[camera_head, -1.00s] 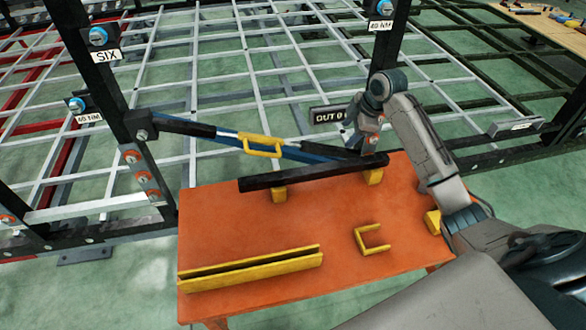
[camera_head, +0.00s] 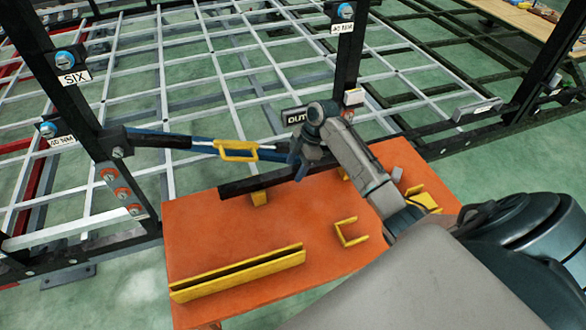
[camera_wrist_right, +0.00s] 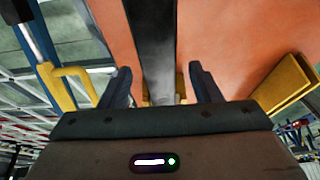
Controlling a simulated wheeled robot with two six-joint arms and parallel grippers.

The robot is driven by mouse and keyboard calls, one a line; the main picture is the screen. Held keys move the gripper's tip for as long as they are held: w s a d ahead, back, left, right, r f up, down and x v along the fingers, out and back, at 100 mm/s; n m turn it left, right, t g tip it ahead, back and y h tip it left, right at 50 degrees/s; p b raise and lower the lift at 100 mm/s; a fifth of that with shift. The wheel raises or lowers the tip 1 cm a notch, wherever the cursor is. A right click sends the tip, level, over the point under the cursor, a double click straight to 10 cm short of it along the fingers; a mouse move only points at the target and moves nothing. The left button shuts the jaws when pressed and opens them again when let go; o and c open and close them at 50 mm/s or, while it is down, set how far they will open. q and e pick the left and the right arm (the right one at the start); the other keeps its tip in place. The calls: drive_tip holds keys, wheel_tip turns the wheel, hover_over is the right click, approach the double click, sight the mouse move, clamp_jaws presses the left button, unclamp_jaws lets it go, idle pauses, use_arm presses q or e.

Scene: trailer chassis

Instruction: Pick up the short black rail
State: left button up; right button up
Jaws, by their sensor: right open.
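The short black rail (camera_head: 250,184) lies raised on yellow supports above the orange table, towards its far edge. My right gripper (camera_head: 300,172) is over the right part of the rail in the head view, pointing down. In the right wrist view the rail (camera_wrist_right: 153,45) runs between the two open dark fingers (camera_wrist_right: 161,88), with a gap on each side. The arm and gripper hide part of the rail's right end in the head view. My left gripper is not in view.
A blue bar with a yellow handle (camera_head: 238,151) runs just behind the rail. A long yellow channel (camera_head: 238,272) and a yellow bracket (camera_head: 347,238) lie on the orange table (camera_head: 220,225). Black upright posts (camera_head: 75,100) and a white grid stand behind.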

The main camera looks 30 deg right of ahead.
drive_tip(key=shift+x, duration=0.8)
clamp_jaws()
drive_tip(key=shift+r, duration=0.1)
drive_tip(key=shift+w, duration=0.1)
